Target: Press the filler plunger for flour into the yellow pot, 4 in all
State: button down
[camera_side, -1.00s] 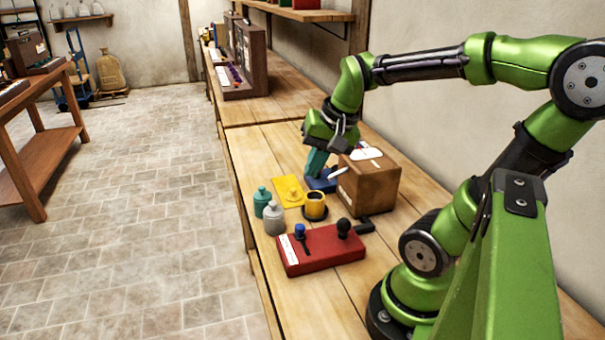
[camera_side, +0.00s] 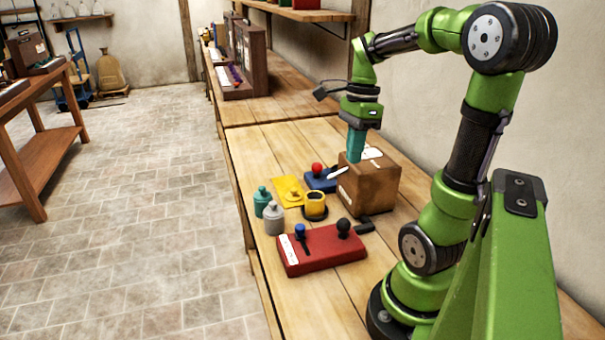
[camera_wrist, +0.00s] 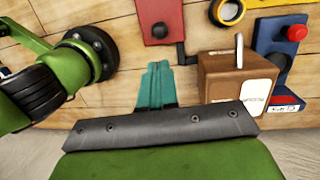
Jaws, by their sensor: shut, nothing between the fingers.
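I cannot tell from any readable label which device is the flour filler. My gripper (camera_side: 355,160), with teal fingers (camera_wrist: 155,68), is shut and empty, raised near the brown box and apart from the red knob.
The brown box (camera_side: 370,190) has a white patch on top, a white lever and a black crank. A red panel (camera_side: 322,252) carries blue and black knobs. A yellow plate (camera_side: 287,185), a teal bottle (camera_side: 262,200) and a grey bottle (camera_side: 274,220) stand left of the pot.

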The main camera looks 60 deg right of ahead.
aim_at(345, 219)
jog(key=f, duration=0.4)
jog(key=a+f, duration=0.1)
jog(key=f, duration=0.4)
jog(key=a+f, duration=0.1)
jog(key=f, duration=0.3)
jog(key=shift+a+f, duration=0.2)
jog(key=shift+f, duration=0.15)
jog(key=shift+f, duration=1.05)
jog(key=shift+s, duration=0.1)
notch_tip(345, 219, up, 14)
jog(key=d, duration=0.2)
jog(key=shift+d+r, duration=0.15)
jog(key=shift+d, duration=0.15)
